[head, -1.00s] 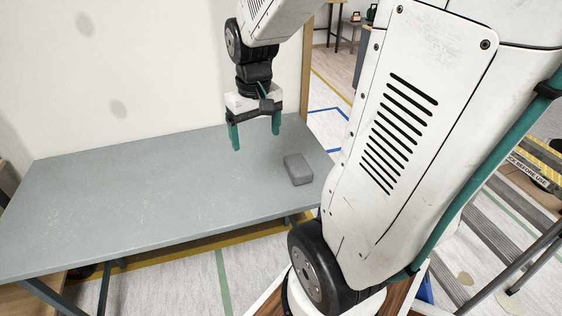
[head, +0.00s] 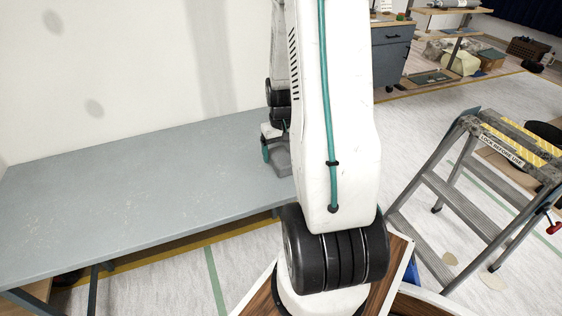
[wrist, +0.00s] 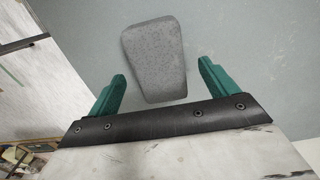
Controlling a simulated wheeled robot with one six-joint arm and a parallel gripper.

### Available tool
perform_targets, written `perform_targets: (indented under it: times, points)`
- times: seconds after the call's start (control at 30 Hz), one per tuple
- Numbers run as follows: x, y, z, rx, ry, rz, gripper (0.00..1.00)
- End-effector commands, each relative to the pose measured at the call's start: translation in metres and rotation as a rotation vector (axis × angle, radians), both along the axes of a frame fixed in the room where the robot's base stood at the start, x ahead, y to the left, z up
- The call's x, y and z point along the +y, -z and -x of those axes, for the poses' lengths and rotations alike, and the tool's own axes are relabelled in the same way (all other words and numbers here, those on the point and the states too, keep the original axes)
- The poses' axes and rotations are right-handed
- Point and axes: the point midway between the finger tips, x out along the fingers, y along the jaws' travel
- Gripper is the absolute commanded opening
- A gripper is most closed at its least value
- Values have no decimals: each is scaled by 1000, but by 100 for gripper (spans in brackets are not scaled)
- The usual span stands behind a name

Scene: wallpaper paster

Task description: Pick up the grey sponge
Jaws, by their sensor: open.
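The grey sponge (wrist: 153,58) lies on the blue-grey table (head: 110,195), close to its right end. In the wrist view my gripper (wrist: 162,80) is open, its two green fingers apart. The sponge lies ahead of the fingers, with its narrower near end reaching into the space between them. I cannot tell how high the fingers are above the table. In the head view my gripper (head: 272,150) is low over the table, mostly hidden behind my arm. Part of the grey sponge (head: 281,162) shows beside it.
A pale wall (head: 130,60) stands behind the table. The table's left and middle are clear. A step ladder (head: 470,190) stands on the floor at the right. A blue cabinet (head: 393,52) and a wooden shelf are farther back.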

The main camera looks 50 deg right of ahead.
Motion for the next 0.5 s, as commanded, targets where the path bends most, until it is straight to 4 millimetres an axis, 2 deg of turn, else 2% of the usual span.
perform_targets:
  times: [0.1,0.2,0.47,0.5]
  points:
    - [-1,19,0,2,0,-2,85]
    - [-1,27,0,2,1,-1,85]
    - [-2,29,0,0,1,0,85]
    - [-2,29,0,0,1,0,74]
